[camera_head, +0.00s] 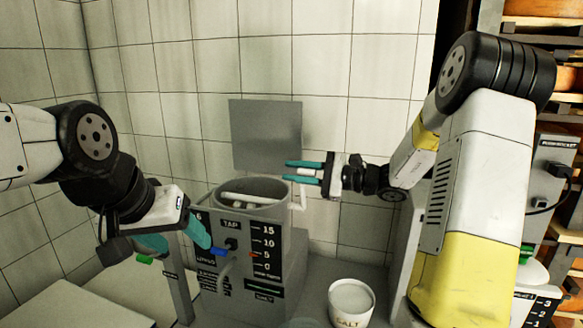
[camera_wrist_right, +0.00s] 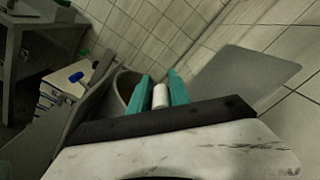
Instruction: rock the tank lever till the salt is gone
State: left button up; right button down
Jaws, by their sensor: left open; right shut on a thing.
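The grey tank (camera_head: 237,262) stands in the middle, with a TAP label and a 0 to 15 scale on its front. Its round opening (camera_head: 252,184) shows white bars inside; I cannot make out salt there. The white lever (camera_head: 302,197) rises at the tank's right side. My right gripper (camera_head: 300,172) is shut on its white grip (camera_wrist_right: 160,96), above the tank's right rim; the grip sits between the teal fingers in the wrist view. My left gripper (camera_head: 178,240) is open at the tank's front left, near the blue tap handle (camera_head: 219,252).
A white bucket marked SALT (camera_head: 351,305) stands at front right of the tank. A grey panel (camera_head: 266,135) is behind the tank, before a tiled wall. Shelves with wooden boards (camera_head: 545,40) stand at far right. A pale table top (camera_head: 85,305) is at lower left.

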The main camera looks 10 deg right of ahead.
jog(key=shift+s+a+f, duration=0.1)
jog(key=shift+s+f, duration=0.3)
jog(key=shift+s, duration=0.2)
jog(key=shift+f, duration=0.1)
jog(key=c, duration=1.3)
grip_release()
jog(key=v, duration=0.7)
jog(key=shift+d, duration=0.35)
jog(key=shift+s, duration=0.15)
